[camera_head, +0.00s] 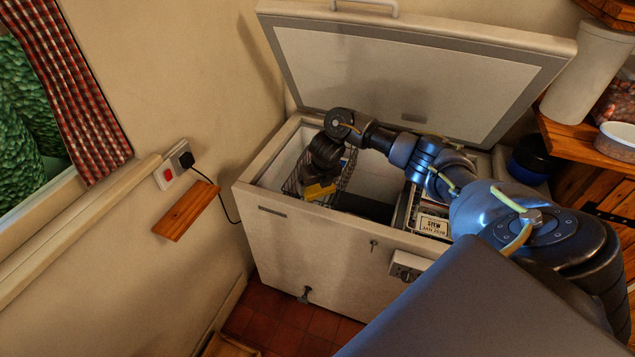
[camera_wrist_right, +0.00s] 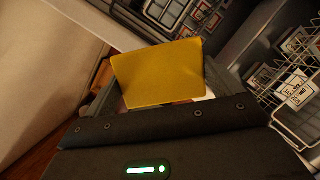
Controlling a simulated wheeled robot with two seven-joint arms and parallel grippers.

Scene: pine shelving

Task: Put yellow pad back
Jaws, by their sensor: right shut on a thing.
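The yellow pad (camera_head: 320,191) shows in the head view inside the left part of the open chest freezer (camera_head: 320,235), partly covered by my gripper. My right gripper (camera_head: 312,183) reaches down there and is shut on the pad. In the right wrist view the yellow pad (camera_wrist_right: 160,75) stands out flat in front of the gripper (camera_wrist_right: 165,98). Its lower edge is hidden between the jaws. My left gripper is not in view.
The freezer lid (camera_head: 410,75) stands open behind my arm. A wire basket (camera_head: 346,168) hangs at the freezer's left end. A labelled container (camera_head: 433,225) sits at the right. A small wooden wall shelf (camera_head: 186,211) is left of the freezer.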

